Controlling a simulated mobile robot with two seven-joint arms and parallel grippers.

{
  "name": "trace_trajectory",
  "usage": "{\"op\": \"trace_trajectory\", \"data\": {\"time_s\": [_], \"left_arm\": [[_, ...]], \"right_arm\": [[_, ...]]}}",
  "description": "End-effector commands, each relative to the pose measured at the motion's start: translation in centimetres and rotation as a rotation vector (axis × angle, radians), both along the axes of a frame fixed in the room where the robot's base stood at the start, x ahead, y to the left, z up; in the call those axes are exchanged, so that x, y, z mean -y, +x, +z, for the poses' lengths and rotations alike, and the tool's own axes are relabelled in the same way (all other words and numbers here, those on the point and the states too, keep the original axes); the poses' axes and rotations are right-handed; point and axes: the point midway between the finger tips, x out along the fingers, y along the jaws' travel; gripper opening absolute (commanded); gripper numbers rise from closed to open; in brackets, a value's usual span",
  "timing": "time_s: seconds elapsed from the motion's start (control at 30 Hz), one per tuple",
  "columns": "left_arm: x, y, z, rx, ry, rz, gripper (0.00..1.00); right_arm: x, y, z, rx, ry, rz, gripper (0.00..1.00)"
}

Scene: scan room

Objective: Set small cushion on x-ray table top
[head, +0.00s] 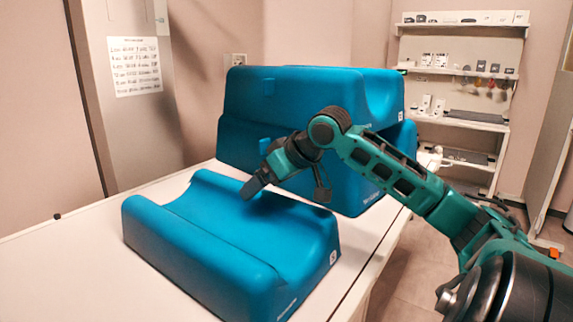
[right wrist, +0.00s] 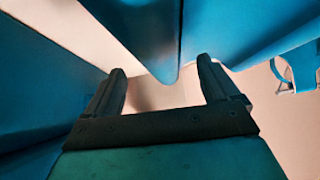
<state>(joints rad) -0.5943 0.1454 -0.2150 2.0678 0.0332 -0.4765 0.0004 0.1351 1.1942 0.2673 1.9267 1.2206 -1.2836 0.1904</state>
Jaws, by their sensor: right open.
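A low blue cushion (head: 200,238) with a scooped top lies on the white table top (head: 60,262) in the head view. It is the smaller of the blue pieces and looks flat on the table. My right gripper (head: 252,188) points down to the left, over or close to this cushion's far edge; I cannot tell if they touch. In the right wrist view my right gripper (right wrist: 160,82) is open with nothing between its fingers. Blue surfaces lie around it with pale surface between them. My left gripper is not in view.
Larger blue cushions (head: 285,95) stand stacked behind the low cushion, close to my right forearm. A wall shelf (head: 460,72) with small items is at the back right. The table's left part is clear, and floor shows beyond its right edge.

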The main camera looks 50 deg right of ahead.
Motion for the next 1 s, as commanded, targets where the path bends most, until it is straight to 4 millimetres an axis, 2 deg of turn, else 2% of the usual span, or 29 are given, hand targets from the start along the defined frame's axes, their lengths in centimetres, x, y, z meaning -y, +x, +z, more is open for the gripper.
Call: {"op": "trace_trajectory", "data": {"time_s": [0.5,0.7,1.0], "left_arm": [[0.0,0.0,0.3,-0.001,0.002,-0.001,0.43],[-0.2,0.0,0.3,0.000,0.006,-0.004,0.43],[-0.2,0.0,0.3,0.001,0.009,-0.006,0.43]], "right_arm": [[0.7,-5.7,5.9,0.002,-0.001,0.001,0.89],[0.8,-6.8,6.8,-0.001,-0.001,0.002,0.89],[0.8,-6.9,6.8,0.000,-0.001,0.001,0.89]]}}
